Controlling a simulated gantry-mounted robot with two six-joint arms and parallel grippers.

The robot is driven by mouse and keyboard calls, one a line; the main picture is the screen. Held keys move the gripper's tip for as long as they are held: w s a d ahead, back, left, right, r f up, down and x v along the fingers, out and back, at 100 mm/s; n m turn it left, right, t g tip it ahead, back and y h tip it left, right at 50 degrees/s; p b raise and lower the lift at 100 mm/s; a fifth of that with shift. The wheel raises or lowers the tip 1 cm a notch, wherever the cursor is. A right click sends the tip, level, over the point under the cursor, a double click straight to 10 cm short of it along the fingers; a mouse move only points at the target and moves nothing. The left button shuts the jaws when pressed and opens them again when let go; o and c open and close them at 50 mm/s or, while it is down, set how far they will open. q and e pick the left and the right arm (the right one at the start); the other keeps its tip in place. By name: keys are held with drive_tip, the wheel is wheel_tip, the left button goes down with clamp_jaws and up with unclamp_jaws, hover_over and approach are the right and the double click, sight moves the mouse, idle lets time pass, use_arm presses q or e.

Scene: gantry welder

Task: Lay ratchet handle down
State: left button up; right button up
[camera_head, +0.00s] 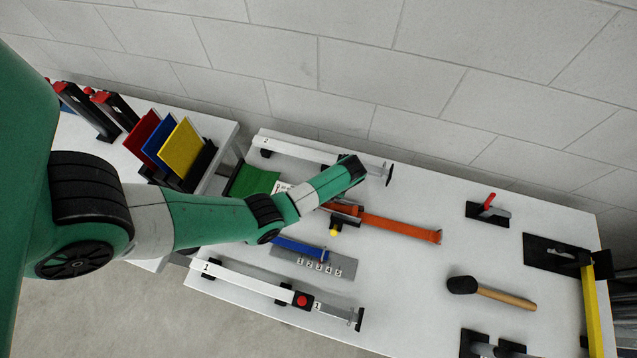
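An orange strap (395,223) lies across the middle of the white table, running from the ratchet to the right. The dark metal ratchet (345,209) sits at its left end, with a yellow knob (334,232) just below it. Whether its handle is raised or flat is too small to tell. My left arm reaches in from the left, and its dark wrist end (351,165) is just above the ratchet in the picture. The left gripper's fingers are hidden or too dark to make out, so contact with the handle cannot be told. My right gripper is not in view.
Two long white clamp bars (290,150) (255,283) lie along the back and front. A numbered grey plate (315,263) with a blue strip lies between. A mallet (490,292), a red-handled clamp (488,208) and a yellow bar (592,310) are right. Clear table surrounds the mallet.

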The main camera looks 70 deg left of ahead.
use_arm(q)
clamp_jaws()
idle(1.2)
